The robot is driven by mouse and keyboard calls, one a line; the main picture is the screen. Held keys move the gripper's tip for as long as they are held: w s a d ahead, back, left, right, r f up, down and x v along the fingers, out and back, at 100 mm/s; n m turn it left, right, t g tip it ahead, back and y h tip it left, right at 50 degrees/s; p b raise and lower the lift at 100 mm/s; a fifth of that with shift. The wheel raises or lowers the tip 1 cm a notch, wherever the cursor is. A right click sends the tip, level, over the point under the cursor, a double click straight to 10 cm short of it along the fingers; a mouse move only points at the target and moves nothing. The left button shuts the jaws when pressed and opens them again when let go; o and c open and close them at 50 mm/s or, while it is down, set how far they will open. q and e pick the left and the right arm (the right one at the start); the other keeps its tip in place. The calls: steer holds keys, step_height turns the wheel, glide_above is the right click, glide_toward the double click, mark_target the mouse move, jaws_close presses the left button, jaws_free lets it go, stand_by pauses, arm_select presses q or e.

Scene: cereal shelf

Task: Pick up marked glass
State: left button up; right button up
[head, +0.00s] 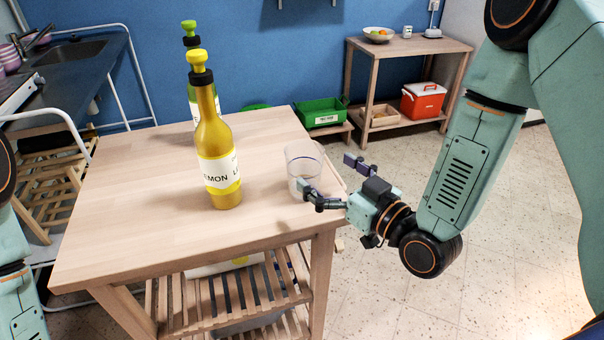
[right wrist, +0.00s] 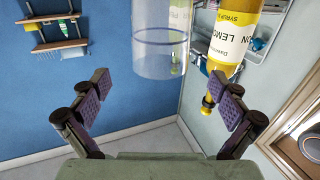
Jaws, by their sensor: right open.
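A clear glass (head: 303,160) stands upright near the right edge of the wooden table (head: 130,190). I cannot make out a mark on it. My right gripper (head: 325,172) is open and reaches in from the right at about the glass's height. Its near finger partly covers the glass's lower part. In the right wrist view the glass (right wrist: 160,50) shows inverted at top middle, ahead of and between the open fingers (right wrist: 162,92), apparently not touching them. My left gripper is out of view; only part of my left arm shows at the left edge.
A yellow lemon syrup bottle (head: 220,150) stands left of the glass, with a green-capped bottle (head: 190,38) behind it. The table's front left is clear. A green crate (head: 322,112), a red cooler (head: 422,100) and a side shelf (head: 440,44) stand at the back.

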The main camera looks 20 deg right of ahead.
mark_target(294, 148)
steer(key=shift+w+a, duration=0.55)
steer(key=shift+w+d, duration=0.15)
steer(key=shift+w, duration=0.3)
steer(key=x, duration=0.4)
steer(key=shift+w+a+b, duration=0.2)
steer(key=shift+a+b, duration=0.1)
steer(key=shift+b, duration=0.1)
steer(key=shift+s+d, duration=0.1)
steer(key=shift+d, duration=0.25)
steer(key=shift+c, duration=0.6)
steer(key=shift+a, duration=0.3)
steer(key=c, duration=0.5)
steer(key=shift+d, duration=0.25)
steer(key=c, duration=0.4)
steer(key=shift+a, duration=0.15)
steer(key=c, duration=0.7)
